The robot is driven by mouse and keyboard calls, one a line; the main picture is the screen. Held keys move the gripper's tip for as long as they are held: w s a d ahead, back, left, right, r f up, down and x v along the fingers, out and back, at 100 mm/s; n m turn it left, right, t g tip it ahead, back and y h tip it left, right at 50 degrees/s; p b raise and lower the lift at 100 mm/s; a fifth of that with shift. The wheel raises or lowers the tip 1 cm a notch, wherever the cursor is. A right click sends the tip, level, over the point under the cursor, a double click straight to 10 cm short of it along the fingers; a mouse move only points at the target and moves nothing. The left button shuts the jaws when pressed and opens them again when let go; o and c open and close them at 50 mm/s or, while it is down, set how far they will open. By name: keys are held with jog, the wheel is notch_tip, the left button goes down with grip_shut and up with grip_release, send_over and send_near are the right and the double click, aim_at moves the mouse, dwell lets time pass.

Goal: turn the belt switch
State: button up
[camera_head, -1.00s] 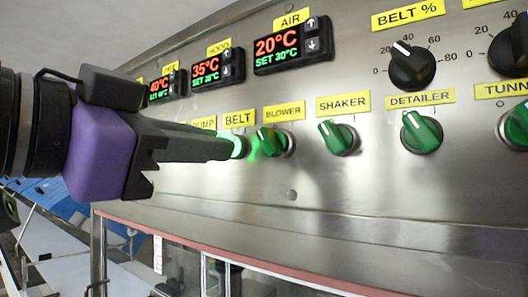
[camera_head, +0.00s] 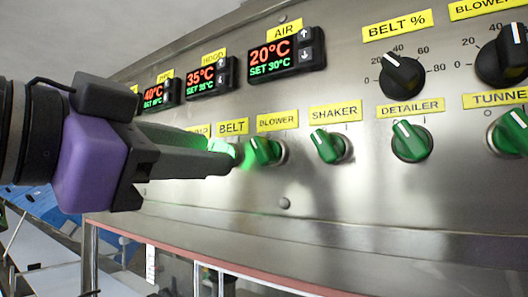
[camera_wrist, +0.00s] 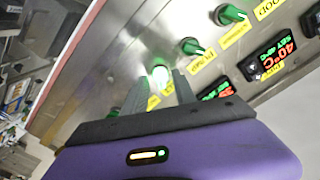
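The belt switch is a glowing green knob under the yellow BELT label (camera_head: 232,127) on the steel panel. In the head view my gripper (camera_head: 228,158) mostly hides it, leaving green light at the fingertips. In the wrist view the lit belt switch (camera_wrist: 160,74) shows at the far end of the gap between my two grey fingers (camera_wrist: 160,84). The fingers are apart, one to each side of the knob. I cannot tell whether they touch it. The switch's pointer direction is not clear.
The green blower switch (camera_head: 265,152) is close to the right of my fingertips. The shaker (camera_head: 329,145) and detailer (camera_head: 411,141) switches follow. The pump switch (camera_wrist: 191,46) shows in the wrist view. Temperature displays (camera_head: 287,55) and a black belt % dial (camera_head: 402,75) are above.

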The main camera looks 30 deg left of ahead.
jog(key=s+b, duration=0.1)
jog(key=s, duration=0.6)
jog(key=shift+s+a, duration=0.3)
jog(key=shift+s, duration=0.1)
